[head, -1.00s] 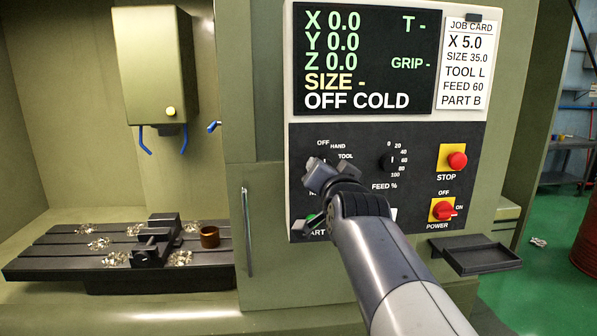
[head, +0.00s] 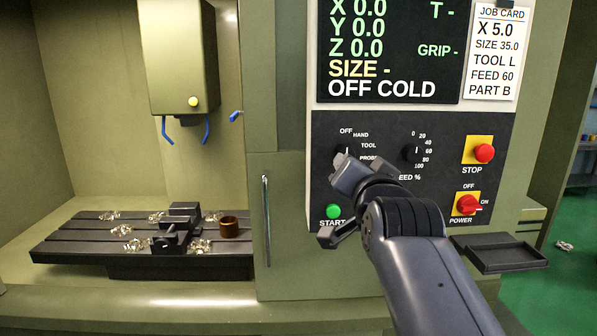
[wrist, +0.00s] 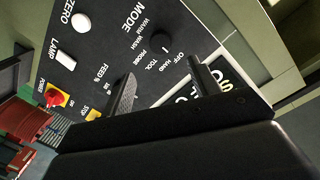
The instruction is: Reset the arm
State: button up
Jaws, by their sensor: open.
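My gripper (head: 345,185) is in front of the black control panel (head: 440,193) in the head view, covering part of the panel around the mode knob (head: 341,156). In the wrist view my gripper (wrist: 161,72) has its two dark fingers apart with nothing between them. The wrist view shows the mode knob (wrist: 165,40) beyond the fingertips, apart from them. The green START button (head: 333,211) shows just left of my wrist in the head view. The screen (head: 390,50) above reads OFF COLD.
The red STOP button (head: 484,153) and power switch (head: 467,204) sit right of the arm. A black tray (head: 500,254) juts out below them. At left, the open machine holds a vise (head: 178,228), a brown ring (head: 228,228) and metal chips on its slotted table. A door handle (head: 266,220) stands between.

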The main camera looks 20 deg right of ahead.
jog(key=p+x, duration=0.1)
jog(key=x, duration=0.9)
jog(key=shift+w+p, duration=0.35)
jog(key=m+b, duration=0.2)
jog(key=m, duration=0.7)
jog(key=m+t+y+b, duration=0.1)
jog(key=m+b, duration=0.1)
jog(key=m, duration=0.7)
jog(key=shift+d+f+m+y, duration=0.1)
jog(key=shift+d+m+y, duration=0.1)
jog(key=shift+m+y, duration=0.15)
dwell(1.2)
dwell(0.4)
